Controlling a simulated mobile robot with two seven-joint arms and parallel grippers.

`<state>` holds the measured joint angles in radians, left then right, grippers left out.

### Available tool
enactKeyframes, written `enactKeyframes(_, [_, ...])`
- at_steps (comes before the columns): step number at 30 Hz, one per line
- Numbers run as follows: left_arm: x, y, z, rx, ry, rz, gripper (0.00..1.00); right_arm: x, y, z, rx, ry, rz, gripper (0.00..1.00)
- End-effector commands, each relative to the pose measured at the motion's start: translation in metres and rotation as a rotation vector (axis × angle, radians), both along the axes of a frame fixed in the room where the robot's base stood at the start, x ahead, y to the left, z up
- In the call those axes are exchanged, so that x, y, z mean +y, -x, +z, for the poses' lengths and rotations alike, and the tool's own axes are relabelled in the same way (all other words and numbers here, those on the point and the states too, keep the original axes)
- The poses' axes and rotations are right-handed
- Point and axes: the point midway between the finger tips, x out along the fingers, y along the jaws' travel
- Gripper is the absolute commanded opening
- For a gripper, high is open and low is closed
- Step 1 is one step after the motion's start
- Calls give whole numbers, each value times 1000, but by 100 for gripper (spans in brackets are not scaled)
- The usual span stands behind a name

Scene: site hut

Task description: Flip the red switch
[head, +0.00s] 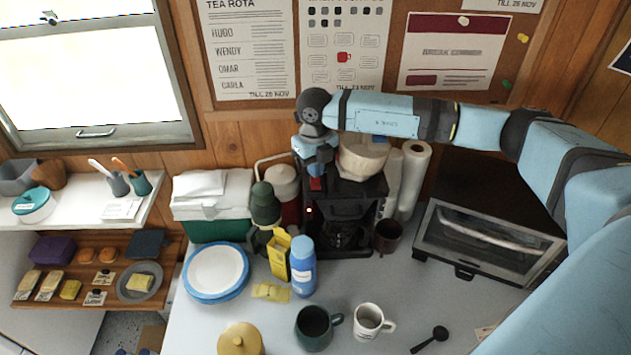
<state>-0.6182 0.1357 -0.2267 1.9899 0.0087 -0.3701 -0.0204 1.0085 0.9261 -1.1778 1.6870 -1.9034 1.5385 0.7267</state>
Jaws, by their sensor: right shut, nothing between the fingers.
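The red switch (316,184) is a small red patch at the top front left of the black coffee maker (352,212). A small orange light glows just below it on the machine's front. My right gripper (318,170) points down from the end of my blue right arm, directly above the switch. Its fingers are shut and empty. I cannot tell whether the fingertips touch the switch, and they partly hide it. Which way the switch is tipped is too small to tell. My left gripper is not in view.
A green cooler (210,205), a dark green flask (264,205) and a blue bottle (302,266) stand left of the machine. Paper rolls (412,180) and a toaster oven (485,238) are to the right. Mugs (314,328) stand in front. Some counter between is clear.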

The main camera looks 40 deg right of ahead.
Motion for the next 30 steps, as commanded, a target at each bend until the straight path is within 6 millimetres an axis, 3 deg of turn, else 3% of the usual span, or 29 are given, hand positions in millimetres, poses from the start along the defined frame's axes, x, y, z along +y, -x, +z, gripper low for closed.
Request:
enactKeyframes(21, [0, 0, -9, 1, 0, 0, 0, 0, 0, -12, 2, 0, 0, 0])
enactKeyframes(30, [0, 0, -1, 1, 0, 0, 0, 0, 1, 0, 3, 0, 1, 0])
